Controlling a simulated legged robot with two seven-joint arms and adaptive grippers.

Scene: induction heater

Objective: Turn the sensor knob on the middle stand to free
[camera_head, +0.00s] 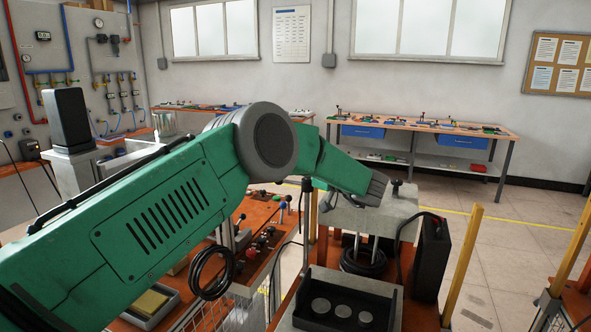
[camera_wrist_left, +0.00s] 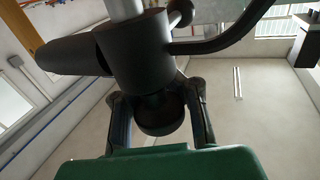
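My left arm reaches across the head view from the left, and its dark gripper (camera_head: 377,187) is beside the grey block (camera_head: 385,213) on the middle stand. A small black knob-like part (camera_head: 397,187) shows just right of the gripper. In the left wrist view, a round black knob (camera_wrist_left: 160,117) sits under a black clamp (camera_wrist_left: 135,42) on a metal rod (camera_wrist_left: 128,8). The left gripper's fingers (camera_wrist_left: 160,108) stand apart, one on either side of this knob. I cannot tell whether they touch it. The knob's marking is hidden. My right gripper is not in view.
A black tray (camera_head: 385,292) with round metal pieces is at the stand's front. A black box (camera_head: 430,260) and a yellow post (camera_head: 463,265) stand to the right. An orange panel with levers (camera_head: 262,240) lies under my arm. A workbench (camera_head: 425,125) is along the back wall.

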